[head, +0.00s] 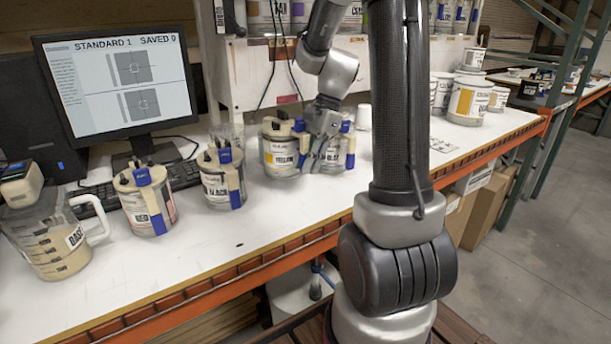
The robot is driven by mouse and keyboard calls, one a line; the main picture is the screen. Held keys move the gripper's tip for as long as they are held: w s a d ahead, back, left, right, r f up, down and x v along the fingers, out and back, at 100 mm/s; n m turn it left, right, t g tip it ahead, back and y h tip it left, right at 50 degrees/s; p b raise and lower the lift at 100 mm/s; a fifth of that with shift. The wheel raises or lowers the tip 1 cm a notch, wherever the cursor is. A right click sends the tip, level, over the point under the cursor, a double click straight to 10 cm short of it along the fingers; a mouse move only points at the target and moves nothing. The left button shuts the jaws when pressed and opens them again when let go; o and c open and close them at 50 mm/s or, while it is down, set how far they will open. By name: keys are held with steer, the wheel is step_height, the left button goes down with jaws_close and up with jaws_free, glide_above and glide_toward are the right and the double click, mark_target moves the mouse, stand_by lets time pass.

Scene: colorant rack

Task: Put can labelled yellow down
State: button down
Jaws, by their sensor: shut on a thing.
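The can labelled yellow (280,156) is a round can with a white label reading YELLOW and a yellow mark, with a tan and blue fitting on top. It appears upright at the white bench, left of my arm. My gripper (310,155) is at its right side and is shut on it. The fingers are partly hidden among the can fittings. I cannot tell whether the can's base touches the bench.
A can labelled blue (341,152) stands close on the right. A black can (222,182), a red can (146,205) and a base jug (48,235) stand to the left on the white bench (262,222). A monitor (121,82) and keyboard are behind. Bench front is clear.

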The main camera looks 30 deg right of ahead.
mark_target(300, 124)
steer(key=shift+f, duration=1.95)
steer(key=c, duration=1.4)
jaws_free()
steer(key=shift+f, duration=0.1)
steer(key=v, duration=1.2)
steer(key=shift+s, duration=0.1)
